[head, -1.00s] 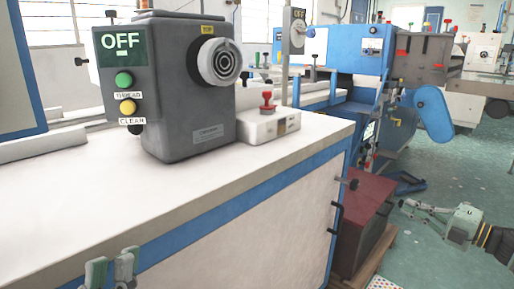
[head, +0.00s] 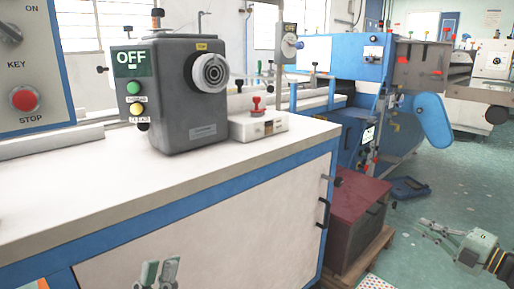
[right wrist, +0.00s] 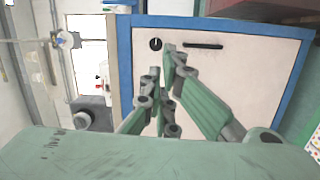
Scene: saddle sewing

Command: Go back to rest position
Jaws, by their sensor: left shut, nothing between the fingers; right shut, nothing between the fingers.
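My left gripper (head: 161,268) shows at the bottom edge of the head view, in front of the white cabinet side of the workbench. Its fingers point up, are shut and hold nothing; the rest is cut off by the frame. My right gripper (head: 430,230) is at the lower right of the head view, over the green floor, reaching in from the right. It is shut and empty. In the right wrist view its green and grey fingers (right wrist: 168,75) point toward a white cabinet panel (right wrist: 240,55) with a blue frame.
The white workbench (head: 75,205) carries a grey box with an OFF sign (head: 187,125) and a small white unit with a red knob (head: 258,125). A dark red box (head: 352,205) sits on a pallet beside it. A blue machine (head: 340,70) stands behind. Open floor lies at right.

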